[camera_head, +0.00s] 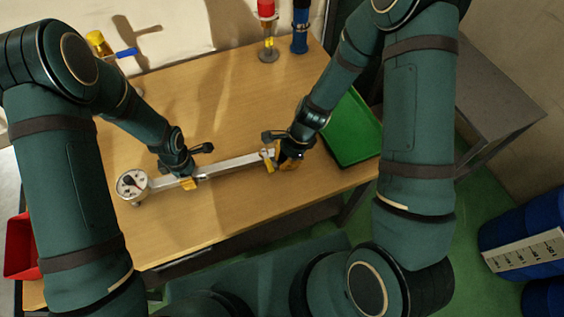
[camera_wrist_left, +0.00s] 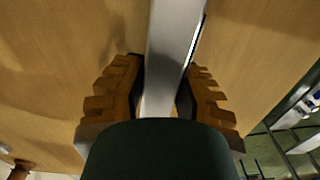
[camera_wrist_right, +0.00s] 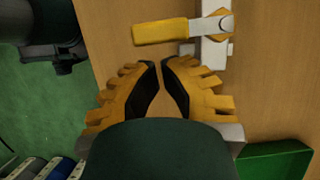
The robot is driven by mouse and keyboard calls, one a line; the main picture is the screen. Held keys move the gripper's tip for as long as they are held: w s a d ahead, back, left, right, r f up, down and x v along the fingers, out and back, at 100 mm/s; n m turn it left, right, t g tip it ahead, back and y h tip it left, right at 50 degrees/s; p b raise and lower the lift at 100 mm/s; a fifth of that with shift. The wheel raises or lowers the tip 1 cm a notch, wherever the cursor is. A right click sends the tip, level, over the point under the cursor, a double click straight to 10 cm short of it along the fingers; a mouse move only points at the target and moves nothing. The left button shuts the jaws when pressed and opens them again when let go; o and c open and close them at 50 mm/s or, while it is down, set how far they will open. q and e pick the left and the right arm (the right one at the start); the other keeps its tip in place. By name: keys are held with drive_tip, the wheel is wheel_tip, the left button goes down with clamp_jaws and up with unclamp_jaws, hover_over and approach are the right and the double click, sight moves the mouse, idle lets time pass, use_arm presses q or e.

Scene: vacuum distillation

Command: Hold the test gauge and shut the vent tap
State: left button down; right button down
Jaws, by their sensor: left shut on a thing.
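The test gauge (camera_head: 131,184) has a round white dial and lies at the left of the table, at the end of a long pale metal bar (camera_head: 235,165). My left gripper (camera_head: 188,182) is shut on this bar near the gauge; the left wrist view shows the bar (camera_wrist_left: 172,50) between its fingers. The vent tap, with its yellow lever (camera_head: 268,160), is at the bar's right end. In the right wrist view the lever (camera_wrist_right: 160,31) sticks out sideways from the pale fitting. My right gripper (camera_wrist_right: 160,66) is empty, its tips nearly together, just short of the lever.
A green tray (camera_head: 350,130) is at the table's right side. A red-topped stand (camera_head: 268,40) and a blue bottle (camera_head: 300,28) stand at the back. A yellow-and-blue item (camera_head: 98,40) is at the back left. A red bin (camera_head: 19,248) is at the left. The middle back of the table is clear.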

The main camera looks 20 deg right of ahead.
drive_tip(key=d, duration=0.3)
drive_tip(key=d+r, duration=0.1)
drive_tip(key=shift+w+d, duration=0.25)
drive_tip(key=v, duration=0.9)
drive_tip(key=shift+s+a, duration=0.1)
use_arm(q)
drive_tip(key=c, duration=0.7)
unclamp_jaws()
drive_tip(key=shift+c, duration=0.2)
wheel_tip(320, 180, up, 12)
